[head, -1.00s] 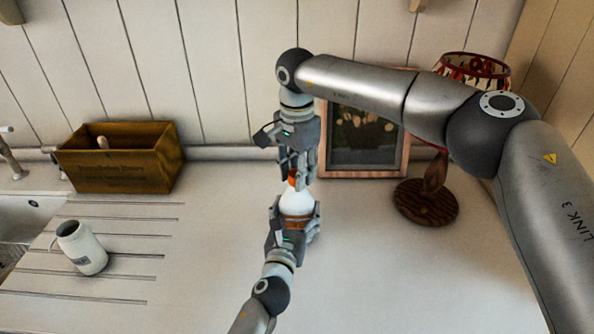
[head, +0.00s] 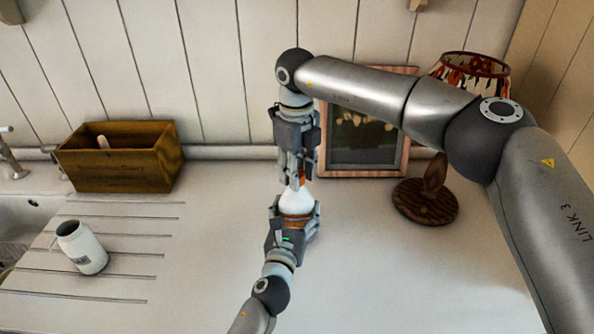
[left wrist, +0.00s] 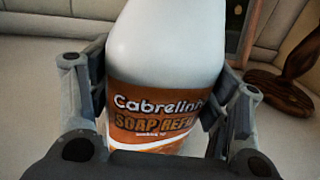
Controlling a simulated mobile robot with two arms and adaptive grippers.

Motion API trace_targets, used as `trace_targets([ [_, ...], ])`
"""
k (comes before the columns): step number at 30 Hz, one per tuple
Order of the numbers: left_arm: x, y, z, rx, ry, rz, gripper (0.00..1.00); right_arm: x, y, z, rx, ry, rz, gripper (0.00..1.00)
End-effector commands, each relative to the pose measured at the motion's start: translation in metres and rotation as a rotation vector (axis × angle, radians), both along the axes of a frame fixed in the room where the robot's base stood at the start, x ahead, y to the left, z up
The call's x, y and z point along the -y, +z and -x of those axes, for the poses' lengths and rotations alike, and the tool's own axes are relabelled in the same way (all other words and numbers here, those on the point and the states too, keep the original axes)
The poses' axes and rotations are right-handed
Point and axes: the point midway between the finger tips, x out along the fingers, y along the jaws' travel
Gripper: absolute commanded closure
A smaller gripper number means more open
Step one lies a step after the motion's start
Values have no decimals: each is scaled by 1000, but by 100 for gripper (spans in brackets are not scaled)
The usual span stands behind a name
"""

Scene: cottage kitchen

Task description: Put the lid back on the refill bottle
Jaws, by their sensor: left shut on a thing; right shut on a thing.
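The refill bottle (head: 296,199) is white with an orange label and stands upright on the counter. In the left wrist view the bottle (left wrist: 165,55) fills the middle, its label reading "Soap Refill"; its top is out of that view. My left gripper (head: 296,222) is shut on the bottle's body, a finger on each side. My right gripper (head: 297,180) points down right above the bottle, shut on the orange lid (head: 302,175), which is mostly hidden by the fingers. The lid is at the bottle's top; I cannot tell whether it is seated.
A framed picture (head: 408,150) leans on the wall behind my right gripper. A lamp with a wooden base (head: 426,203) stands to its right. A wooden box (head: 122,174) and a white jar (head: 86,250) are at left, by the sink (head: 22,222). The front right counter is clear.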

Motion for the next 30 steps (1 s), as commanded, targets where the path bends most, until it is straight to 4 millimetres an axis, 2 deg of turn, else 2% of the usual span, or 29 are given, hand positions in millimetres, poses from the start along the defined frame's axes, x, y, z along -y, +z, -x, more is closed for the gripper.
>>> trace_targets([
  [15, 2, 0, 1, 3, -4, -2, 95, -1, 0, -1, 2, -889, -3, 97],
  [17, 2, 0, 1, 3, -4, -2, 95, -1, 0, -1, 3, -945, -3, 97],
  [21, 2, 0, 1, 3, -5, -2, 95, 0, 0, -2, 3, -937, -4, 97],
  [22, 2, 0, 1, 3, -5, -2, 95, 0, 0, -2, 3, -937, -4, 64],
  [27, 2, 0, 1, 1, -4, -2, 95, 0, 0, -2, 4, -935, -3, 43],
  [30, 1, 0, 1, 1, -3, -2, 95, 0, 0, -1, 2, -934, -1, 43],
])
